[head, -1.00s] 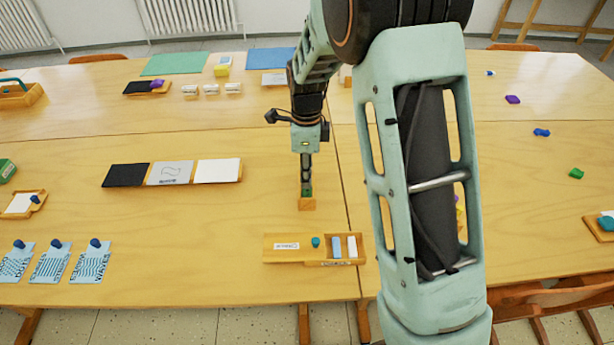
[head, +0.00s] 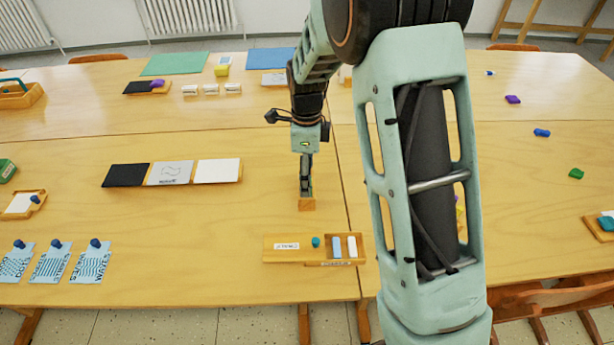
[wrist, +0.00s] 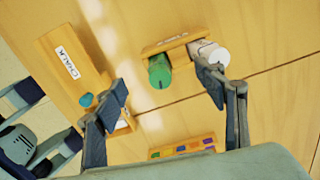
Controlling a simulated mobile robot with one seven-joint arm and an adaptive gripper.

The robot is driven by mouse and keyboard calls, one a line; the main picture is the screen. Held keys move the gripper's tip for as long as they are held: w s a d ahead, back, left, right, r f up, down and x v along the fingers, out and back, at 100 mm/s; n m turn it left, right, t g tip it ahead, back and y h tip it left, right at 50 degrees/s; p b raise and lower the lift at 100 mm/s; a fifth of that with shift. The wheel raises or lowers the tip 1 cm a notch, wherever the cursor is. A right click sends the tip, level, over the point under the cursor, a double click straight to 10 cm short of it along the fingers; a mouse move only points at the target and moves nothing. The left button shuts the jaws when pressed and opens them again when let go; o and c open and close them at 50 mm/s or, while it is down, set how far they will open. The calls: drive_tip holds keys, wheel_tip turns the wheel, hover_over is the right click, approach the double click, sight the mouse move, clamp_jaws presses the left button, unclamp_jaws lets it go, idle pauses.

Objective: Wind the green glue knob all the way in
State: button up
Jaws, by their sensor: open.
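The green glue knob (wrist: 160,72) is a round green cylinder with a dark mark on its end, at the front of a small wooden holder (wrist: 178,43) in the wrist view. A white knob (wrist: 214,55) sits at the holder's other end, by my right finger. My gripper (wrist: 164,86) is open, one finger to each side of the green knob; neither visibly touches it.
A box with coloured pieces (wrist: 183,147) is below. Black, grey and white panels (head: 170,173) lie left.

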drive_tip(key=m+p, duration=0.2)
drive_tip(key=m, duration=0.3)
drive_tip(key=shift+r, duration=0.1)
drive_tip(key=m+p, duration=0.3)
drive_tip(key=m, duration=0.2)
drive_tip(key=shift+m, duration=0.3)
drive_tip(key=shift+m+p, duration=0.4)
drive_tip(key=shift+c, duration=0.2)
drive_tip(key=c, duration=1.5)
